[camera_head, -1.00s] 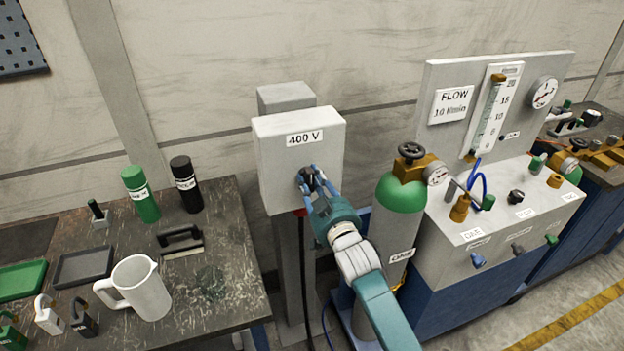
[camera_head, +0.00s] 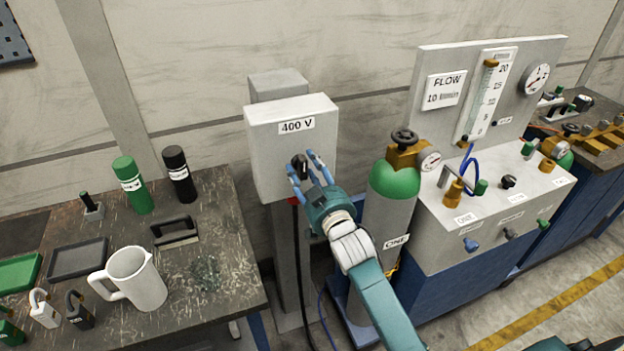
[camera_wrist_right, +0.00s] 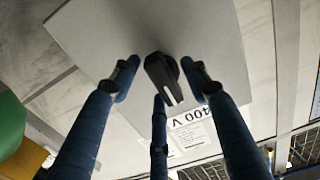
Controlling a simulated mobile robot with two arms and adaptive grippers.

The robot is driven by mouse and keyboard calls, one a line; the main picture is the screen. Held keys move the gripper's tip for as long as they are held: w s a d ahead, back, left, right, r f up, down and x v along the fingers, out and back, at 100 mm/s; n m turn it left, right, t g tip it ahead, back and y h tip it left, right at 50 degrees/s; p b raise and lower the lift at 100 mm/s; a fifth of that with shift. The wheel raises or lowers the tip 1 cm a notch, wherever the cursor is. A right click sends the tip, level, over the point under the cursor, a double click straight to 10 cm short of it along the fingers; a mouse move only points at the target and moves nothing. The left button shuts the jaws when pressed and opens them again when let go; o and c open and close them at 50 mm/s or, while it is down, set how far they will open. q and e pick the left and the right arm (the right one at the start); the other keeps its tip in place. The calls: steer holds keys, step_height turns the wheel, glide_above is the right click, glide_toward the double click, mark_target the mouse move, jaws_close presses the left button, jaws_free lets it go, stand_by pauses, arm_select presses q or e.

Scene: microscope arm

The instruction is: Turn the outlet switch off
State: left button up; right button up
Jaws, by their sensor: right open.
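The outlet switch is a black rotary knob (camera_head: 299,166) on the front of the grey box (camera_head: 264,158) labelled 400 V. In the right wrist view the knob (camera_wrist_right: 161,76) has a white line on its grip, pointing roughly toward the 400 V label (camera_wrist_right: 186,116). My right gripper (camera_head: 306,169) is open in front of the box. In the wrist view its blue fingers (camera_wrist_right: 160,84) are spread around the knob with visible gaps on both sides. I cannot tell how deep the fingertips reach. My left gripper is not in view.
A green-topped gas cylinder (camera_head: 394,184) stands right of the box, close to my right forearm. Beyond it is a flow panel (camera_head: 433,62) with valves. A workbench (camera_head: 225,285) with a white jug (camera_head: 140,281) and padlocks stands at the left. A dark cable hangs below the box.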

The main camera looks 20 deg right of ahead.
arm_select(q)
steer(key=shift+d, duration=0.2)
arm_select(e)
steer(key=s, duration=1.1)
steer(key=shift+s+d, duration=0.2)
